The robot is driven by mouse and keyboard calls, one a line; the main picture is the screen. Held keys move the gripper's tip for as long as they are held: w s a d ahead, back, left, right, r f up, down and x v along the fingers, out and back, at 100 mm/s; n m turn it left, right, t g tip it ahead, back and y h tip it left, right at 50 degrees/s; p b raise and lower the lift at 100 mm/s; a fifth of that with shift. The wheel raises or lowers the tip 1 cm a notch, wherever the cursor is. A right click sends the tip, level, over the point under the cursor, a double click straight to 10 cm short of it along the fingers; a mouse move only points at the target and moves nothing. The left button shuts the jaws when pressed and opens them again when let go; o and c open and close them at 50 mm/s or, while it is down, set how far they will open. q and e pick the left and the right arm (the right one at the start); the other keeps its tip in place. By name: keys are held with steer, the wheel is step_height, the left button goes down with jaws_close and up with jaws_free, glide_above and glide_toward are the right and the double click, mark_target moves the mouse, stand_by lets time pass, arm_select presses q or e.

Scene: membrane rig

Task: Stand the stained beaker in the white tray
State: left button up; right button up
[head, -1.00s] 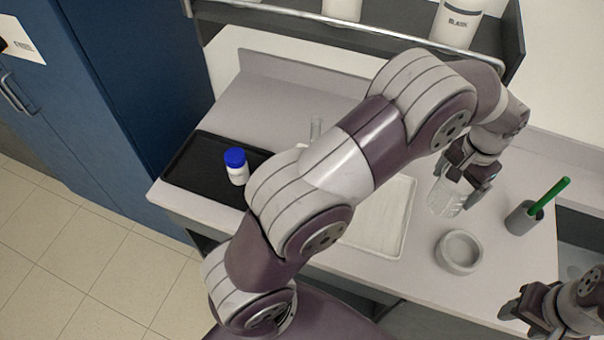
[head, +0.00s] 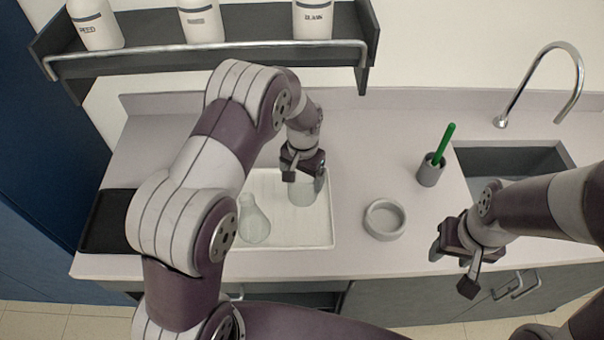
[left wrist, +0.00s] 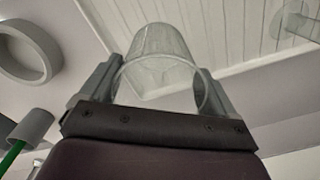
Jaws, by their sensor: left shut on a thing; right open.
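The beaker (head: 302,194) is clear and shows no distinct stain in these views. My left gripper (head: 303,171) is shut on it, and it looks roughly upright over the right part of the white tray (head: 318,241). In the left wrist view the beaker (left wrist: 163,62) sits between the two fingers, with the ribbed tray floor (left wrist: 225,30) beyond it. I cannot tell whether its base touches the tray. My right gripper (head: 454,262) is open and empty, off to the right near the counter's front edge.
A clear flask (head: 255,225) stands in the left part of the tray. A round grey dish (head: 384,219) lies right of the tray. A grey cup (head: 430,172) with a green stick stands farther right, near the sink (head: 510,160). A black mat (head: 108,222) lies at left.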

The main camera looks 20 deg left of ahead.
arm_select(q)
steer(key=shift+f, duration=0.5)
steer(key=shift+w+a+f, duration=0.15)
steer(key=shift+a+f, duration=0.1)
steer(key=shift+f, duration=0.1)
steer(key=o, duration=0.8)
steer(key=shift+d, duration=0.15)
arm_select(e)
steer(key=shift+a+r, duration=0.15)
